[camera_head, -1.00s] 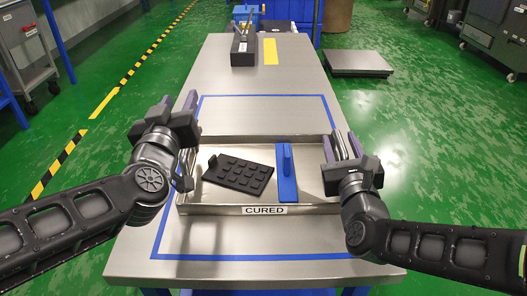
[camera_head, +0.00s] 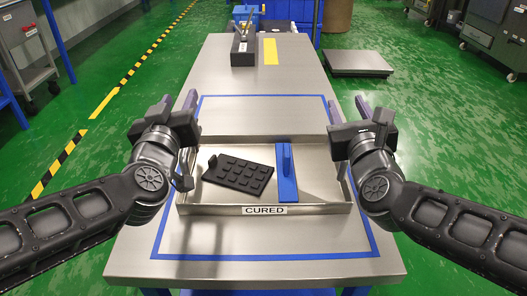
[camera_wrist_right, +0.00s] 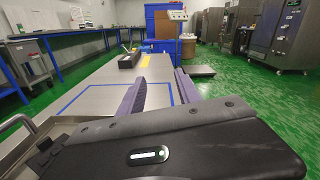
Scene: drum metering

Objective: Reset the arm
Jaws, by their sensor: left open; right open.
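My left gripper (camera_head: 178,108) is open and empty above the left edge of the metal tray labelled CURED (camera_head: 330,208). My right gripper (camera_head: 348,110) is open and empty above the tray's right edge. Its two purple fingers (camera_wrist_right: 160,95) stand apart in the right wrist view, with nothing between them. A black part with several raised pads (camera_head: 238,174) lies in the left half of the tray. A blue piece with an upright tab (camera_head: 287,178) lies to its right in the tray. Neither gripper touches them.
The tray stands on a steel table (camera_head: 230,80) inside a blue tape outline (camera_head: 262,97). A black box (camera_head: 243,50) and a yellow strip (camera_head: 270,51) are at the far end. A low metal platform (camera_head: 357,63) is on the green floor at right. The table's middle is clear.

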